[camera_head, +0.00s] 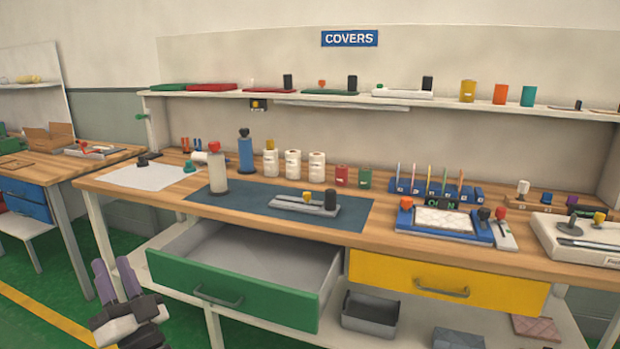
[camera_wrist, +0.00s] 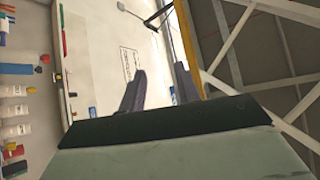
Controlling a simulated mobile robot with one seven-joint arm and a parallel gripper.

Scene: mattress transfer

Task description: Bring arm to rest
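My gripper (camera_head: 111,264) is at the lower left of the head view, in front of the workbench (camera_head: 130,190) and left of the open green drawer (camera_head: 235,292). Its two fingers point up and stand apart with nothing between them. In the wrist view, my gripper (camera_wrist: 160,70) also shows both fingers apart, with the wall and a lamp beyond. It touches nothing that I can see. Most of my arm is out of view.
The green drawer sticks out from the bench and looks empty. The yellow drawer (camera_head: 445,284) is closed. Bottles, rolls and tools stand on the bench, with a shelf (camera_head: 220,94) above. A side table (camera_head: 60,172) stands at the left.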

